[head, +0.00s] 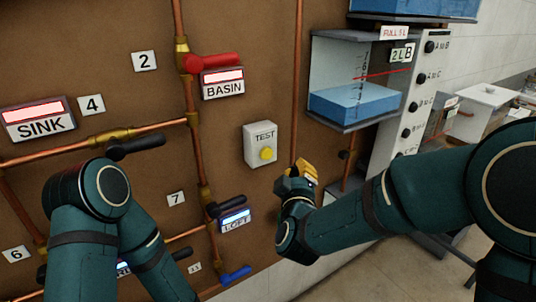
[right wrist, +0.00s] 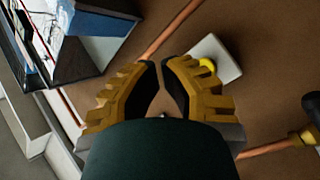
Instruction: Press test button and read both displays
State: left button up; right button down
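The white TEST box (head: 258,134) with its round yellow button (head: 267,153) is on the brown wall. My right gripper (head: 303,170) is below and right of it, apart from the button. In the right wrist view its fingers (right wrist: 160,68) are nearly together, with nothing between them; the button (right wrist: 207,65) shows beside the right-hand finger, partly covered. The SINK display (head: 37,112) and BASIN display (head: 222,77) are lit red; their characters are unreadable. The LOFT display (head: 236,218) is lit blue. Another blue display (head: 123,267) is mostly behind my left arm. My left gripper is out of view.
Copper pipes (head: 179,110) cross the wall, with a red valve handle (head: 212,62), black handles (head: 136,147) and a blue handle (head: 235,275). A clear tank (head: 352,105) of blue liquid and a white panel with black knobs (head: 430,46) stand right of the box.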

jog(key=w+a, duration=0.4)
jog(key=w, duration=0.1)
jog(key=shift+w+p, duration=0.3)
jog(key=shift+p, duration=0.15)
dwell(1.2)
jog(key=shift+w+a, duration=0.3)
jog(key=shift+w, duration=0.05)
jog(key=shift+w+a, duration=0.25)
jog(key=shift+w, duration=0.15)
dwell(0.9)
jog(key=shift+s+d, duration=0.5)
jog(key=shift+s, duration=0.25)
jog(key=shift+s+d+b, duration=0.3)
jog(key=shift+s+d, duration=0.45)
jog(key=shift+s, duration=0.25)
jog(key=shift+s+d+b, duration=0.25)
jog(key=shift+s+d, duration=0.5)
jog(key=shift+s, duration=0.25)
